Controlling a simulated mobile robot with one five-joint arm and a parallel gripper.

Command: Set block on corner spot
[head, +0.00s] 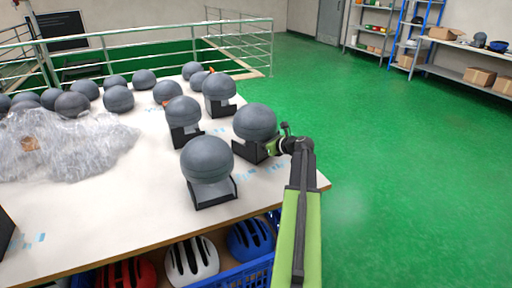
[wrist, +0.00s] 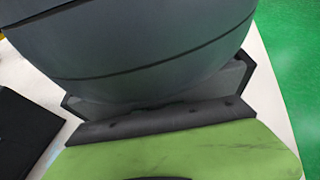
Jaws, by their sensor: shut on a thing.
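My gripper (head: 272,148) is at the right edge of the white table (head: 110,215), near its front right corner. It is shut on a dark, angular block (head: 250,151) that carries a grey ball (head: 255,122). In the wrist view, the block (wrist: 245,80) shows behind the gripper's black pad, under the ball (wrist: 130,45). I cannot tell whether the block touches the table. Small blue tape marks (head: 276,167) lie on the tabletop near that corner. Which mark is the corner spot is not clear.
A second grey ball on a black stand (head: 208,162) is close by on the left. Several more balls and a crumpled clear plastic sheet (head: 65,145) cover the far and left table. Helmets and a blue crate (head: 235,277) are underneath. The green floor at right is clear.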

